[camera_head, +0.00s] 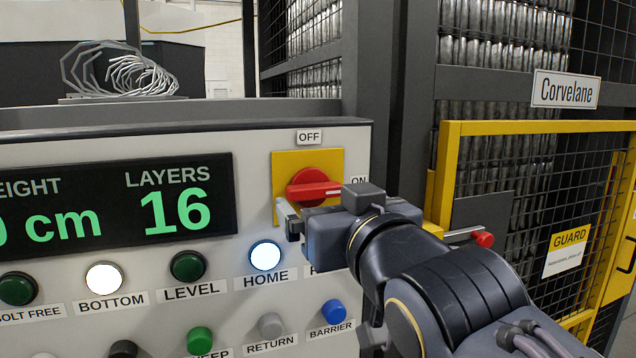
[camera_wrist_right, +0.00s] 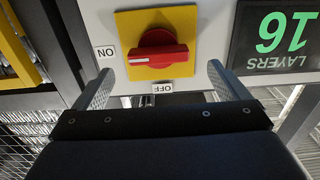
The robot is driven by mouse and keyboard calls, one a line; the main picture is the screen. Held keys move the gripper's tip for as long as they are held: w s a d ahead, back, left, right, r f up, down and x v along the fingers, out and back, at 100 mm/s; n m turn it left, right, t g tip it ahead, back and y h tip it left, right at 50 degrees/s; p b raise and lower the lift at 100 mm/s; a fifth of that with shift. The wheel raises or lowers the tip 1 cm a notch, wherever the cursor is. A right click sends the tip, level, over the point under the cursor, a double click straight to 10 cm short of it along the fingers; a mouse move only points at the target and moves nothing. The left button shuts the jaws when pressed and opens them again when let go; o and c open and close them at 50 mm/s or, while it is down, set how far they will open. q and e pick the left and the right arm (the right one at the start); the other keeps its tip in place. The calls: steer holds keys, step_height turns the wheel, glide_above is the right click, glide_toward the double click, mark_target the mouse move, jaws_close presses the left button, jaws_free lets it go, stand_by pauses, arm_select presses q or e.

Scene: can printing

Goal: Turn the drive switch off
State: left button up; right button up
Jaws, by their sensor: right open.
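The drive switch is a red rotary handle (camera_head: 313,190) on a square yellow plate (camera_head: 292,162), set in the light grey panel. The handle lies level, its end toward the ON label (camera_head: 359,181); the OFF label (camera_head: 309,137) is above the plate. In the right wrist view, which is upside down, the handle (camera_wrist_right: 158,56) lies across the plate. My right gripper (camera_head: 297,217) is open and empty, just in front of the switch. In that view its fingers (camera_wrist_right: 159,68) are spread to the left and right of the handle, with no contact visible. My left gripper is not in view.
A display (camera_head: 117,205) reads LAYERS 16. Below it are buttons, with BOTTOM (camera_head: 104,277) and HOME (camera_head: 265,256) glowing white. My right arm covers part of the lower right panel. A yellow mesh guard (camera_head: 530,127) and a red-knobbed lever (camera_head: 484,239) are at right.

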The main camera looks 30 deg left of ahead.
mark_target(318, 194)
steer(key=p+x, duration=0.2)
steer(key=x, duration=0.3)
steer(key=shift+w+r+p, duration=0.1)
steer(key=shift+w+p, duration=0.15)
steer(key=shift+p, duration=0.1)
steer(key=shift+w+a, duration=0.3)
steer(key=shift+a, duration=0.1)
steer(key=shift+f, duration=0.2)
steer(key=c, duration=1)
